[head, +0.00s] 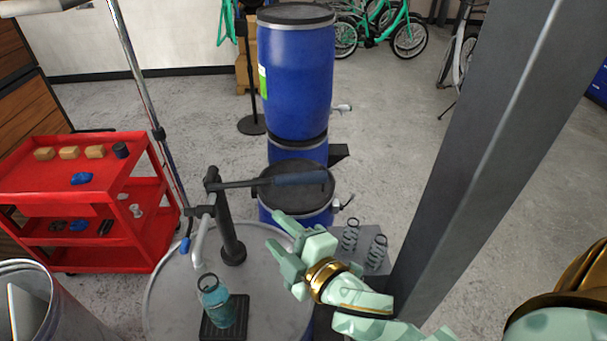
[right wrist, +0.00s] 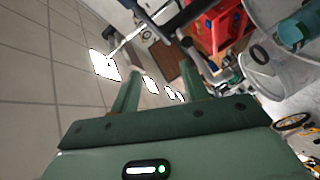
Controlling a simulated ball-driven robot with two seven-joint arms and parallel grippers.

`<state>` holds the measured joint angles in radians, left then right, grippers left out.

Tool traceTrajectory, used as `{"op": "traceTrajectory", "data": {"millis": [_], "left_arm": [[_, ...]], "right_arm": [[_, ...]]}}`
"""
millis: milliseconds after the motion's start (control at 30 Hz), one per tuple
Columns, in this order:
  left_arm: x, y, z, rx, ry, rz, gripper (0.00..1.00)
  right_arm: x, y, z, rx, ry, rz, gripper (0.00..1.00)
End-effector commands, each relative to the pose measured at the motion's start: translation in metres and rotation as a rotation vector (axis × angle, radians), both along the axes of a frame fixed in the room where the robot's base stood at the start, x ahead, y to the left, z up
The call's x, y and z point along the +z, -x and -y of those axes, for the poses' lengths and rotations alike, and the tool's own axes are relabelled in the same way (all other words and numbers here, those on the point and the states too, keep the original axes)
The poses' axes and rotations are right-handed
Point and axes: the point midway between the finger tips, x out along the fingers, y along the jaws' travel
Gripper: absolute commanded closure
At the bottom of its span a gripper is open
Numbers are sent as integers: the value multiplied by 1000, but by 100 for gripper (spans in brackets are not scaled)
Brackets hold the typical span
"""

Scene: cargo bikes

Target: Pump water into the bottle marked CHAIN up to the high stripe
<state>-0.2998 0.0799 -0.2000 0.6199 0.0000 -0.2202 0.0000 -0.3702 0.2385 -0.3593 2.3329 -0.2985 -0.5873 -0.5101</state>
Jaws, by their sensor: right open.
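A teal bottle (head: 216,305) stands upright on a small black stand (head: 238,311) on a round grey drum top (head: 172,300). Its open mouth is below the spout (head: 199,244) of a dark hand pump (head: 229,232). The pump's lever (head: 292,180) sticks out to the right, roughly level. I cannot read any marking, stripe or water level on the bottle. My right gripper (head: 274,231) is open and empty, right of the pump column and below the lever, apart from both. Its two fingers (right wrist: 160,85) also show in the right wrist view, with nothing between them. My left gripper is not in view.
Blue drums (head: 297,85) stand behind the lever. A red cart (head: 85,205) with small items is on the left. A grey post (head: 470,150) rises at the right. Springs (head: 350,236) stand on a grey plate beside my right gripper. A bin (head: 45,312) is at the lower left.

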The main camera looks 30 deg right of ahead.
Motion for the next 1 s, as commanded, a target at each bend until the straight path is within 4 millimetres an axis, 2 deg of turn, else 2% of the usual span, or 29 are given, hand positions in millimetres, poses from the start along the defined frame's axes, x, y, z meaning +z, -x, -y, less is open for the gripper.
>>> {"op": "traceTrajectory", "data": {"millis": [33,100,167,200,267,333,400,500,600,767,867,1000], "left_arm": [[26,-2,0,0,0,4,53],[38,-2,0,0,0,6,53],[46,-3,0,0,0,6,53],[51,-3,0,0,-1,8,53],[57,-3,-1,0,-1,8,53],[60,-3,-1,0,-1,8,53],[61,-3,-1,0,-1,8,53],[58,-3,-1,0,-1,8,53],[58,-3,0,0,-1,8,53],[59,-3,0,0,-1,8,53],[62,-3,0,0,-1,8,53],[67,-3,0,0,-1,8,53]], "right_arm": [[21,1,-38,99,-254,-26,55],[40,5,-76,208,-643,-45,55],[58,7,-93,254,-973,-49,55],[69,6,-95,261,-1191,-45,55],[78,3,-89,235,-1511,-27,55],[73,-1,-71,152,-1853,14,55],[54,-4,-49,27,-2137,70,55],[15,-1,-18,-170,-2421,174,55],[-10,5,5,-314,-2578,281,55],[-18,8,21,-379,-2659,374,55],[-17,-1,27,-378,-2662,379,55],[-15,-28,39,-373,-2659,381,55]]}}
